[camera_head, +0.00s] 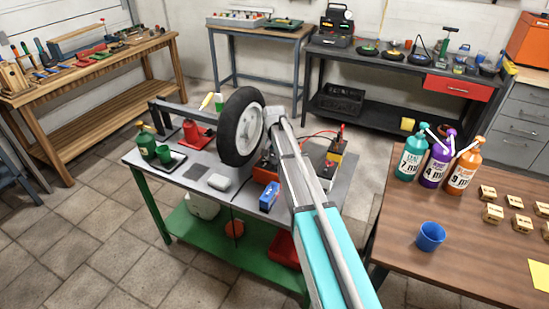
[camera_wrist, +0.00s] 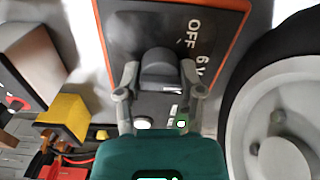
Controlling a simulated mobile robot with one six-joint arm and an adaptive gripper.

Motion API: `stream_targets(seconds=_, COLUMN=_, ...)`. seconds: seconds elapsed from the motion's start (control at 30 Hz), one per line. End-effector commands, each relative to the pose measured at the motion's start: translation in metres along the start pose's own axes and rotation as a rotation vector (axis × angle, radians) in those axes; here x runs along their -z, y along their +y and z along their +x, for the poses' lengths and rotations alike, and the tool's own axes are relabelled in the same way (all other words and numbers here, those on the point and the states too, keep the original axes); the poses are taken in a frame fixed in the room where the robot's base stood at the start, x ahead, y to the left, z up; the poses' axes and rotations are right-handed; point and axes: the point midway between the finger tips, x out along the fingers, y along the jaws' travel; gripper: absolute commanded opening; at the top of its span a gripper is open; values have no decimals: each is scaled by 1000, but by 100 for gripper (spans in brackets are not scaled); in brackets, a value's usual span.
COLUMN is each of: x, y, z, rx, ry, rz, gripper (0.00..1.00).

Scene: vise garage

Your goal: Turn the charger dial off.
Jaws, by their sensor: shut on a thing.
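The charger (camera_wrist: 117,27) has a dark face with an orange edge in the wrist view. "OFF" and "6 V" are printed in white to the right of its dial. The dark round dial (camera_wrist: 160,62) sits between the two fingers of my gripper (camera_wrist: 159,78), which is shut on it. No pointer mark on the dial can be made out. In the head view part of the orange charger (camera_head: 264,173) shows on the grey bench, left of my arm. My arm hides the dial and fingertips there.
A wheel (camera_head: 241,127) stands close beside the charger; its hub also shows at right in the wrist view (camera_wrist: 283,158). The brown table (camera_head: 400,260) with bottles is at right.

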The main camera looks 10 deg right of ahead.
Motion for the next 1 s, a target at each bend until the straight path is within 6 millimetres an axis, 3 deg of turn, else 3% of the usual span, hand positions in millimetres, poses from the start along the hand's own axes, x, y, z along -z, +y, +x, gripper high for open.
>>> stream_targets(seconds=0.47, x=0, y=2, z=0, rx=-6, ry=1, rz=-151, gripper=2)
stream_targets(seconds=1.0, x=-1, y=1, z=0, rx=-6, ry=-2, rz=-627, gripper=2)
